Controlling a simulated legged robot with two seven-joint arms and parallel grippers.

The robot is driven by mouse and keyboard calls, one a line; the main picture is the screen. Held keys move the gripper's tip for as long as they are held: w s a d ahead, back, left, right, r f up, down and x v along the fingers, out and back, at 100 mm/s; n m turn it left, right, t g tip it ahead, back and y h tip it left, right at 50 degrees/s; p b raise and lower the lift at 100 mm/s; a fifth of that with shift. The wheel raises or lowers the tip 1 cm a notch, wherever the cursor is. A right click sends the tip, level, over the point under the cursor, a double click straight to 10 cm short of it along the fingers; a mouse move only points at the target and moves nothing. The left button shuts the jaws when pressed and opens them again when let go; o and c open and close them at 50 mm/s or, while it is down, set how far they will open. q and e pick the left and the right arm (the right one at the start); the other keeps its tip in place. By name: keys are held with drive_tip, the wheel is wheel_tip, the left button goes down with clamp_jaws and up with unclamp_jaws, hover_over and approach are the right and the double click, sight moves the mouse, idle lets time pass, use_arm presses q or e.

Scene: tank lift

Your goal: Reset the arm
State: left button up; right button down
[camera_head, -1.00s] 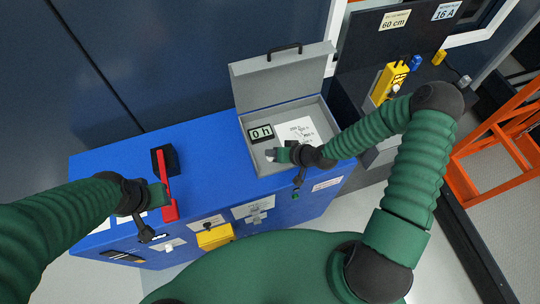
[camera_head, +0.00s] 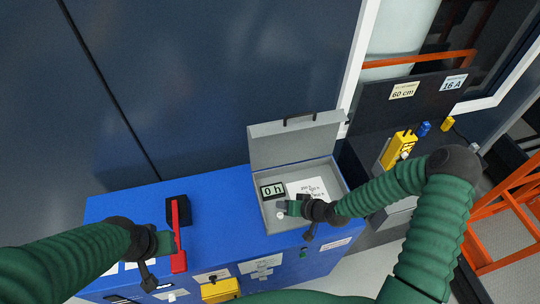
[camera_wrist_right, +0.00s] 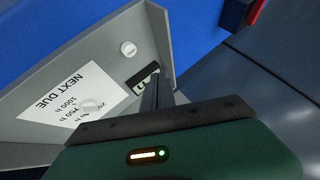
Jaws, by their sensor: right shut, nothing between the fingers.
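My right gripper (camera_head: 284,207) is shut and empty over the open grey box (camera_head: 331,172), close to the "0 h" display (camera_head: 272,190). In the right wrist view its shut fingers (camera_wrist_right: 154,92) partly cover the display (camera_wrist_right: 142,78). A round white button (camera_wrist_right: 128,48) shows beside them, apart from the fingers in the picture. My left gripper (camera_head: 166,243) is beside the red lever (camera_head: 178,235) on the blue cabinet (camera_head: 225,210). Its fingers are too small and hidden to read, and I cannot tell whether it touches the lever.
The box's lid (camera_head: 295,143) stands open at the back. A white "NEXT DUE" card (camera_wrist_right: 72,103) lies in the box. A yellow device (camera_head: 397,148) stands on the dark bench to the right. An orange frame (camera_head: 505,225) is at far right. Dark wall panels stand behind the cabinet.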

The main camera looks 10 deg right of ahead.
drive_tip(key=shift+s, duration=0.1)
drive_tip(key=s+d+g+b, duration=0.1)
drive_tip(key=s+f+n+g+h+b, duration=0.1)
drive_tip(key=s, duration=0.1)
drive_tip(key=shift+d+f, duration=0.1)
drive_tip(key=shift+d, duration=0.3)
drive_tip(key=s+d+r+g+h+b, duration=0.2)
drive_tip(key=s+d+r+h+b, duration=0.1)
drive_tip(key=s+r, duration=0.7)
drive_tip(key=shift+s+d+r+g+h+b, duration=0.2)
drive_tip(key=shift+s+r+g+h+b, duration=0.15)
drive_tip(key=shift+r+h+b, duration=0.6)
drive_tip(key=shift+s+a+f, duration=0.1)
drive_tip(key=shift+f, duration=0.3)
drive_tip(key=shift+a+r, duration=0.1)
drive_tip(key=shift+a, duration=0.2)
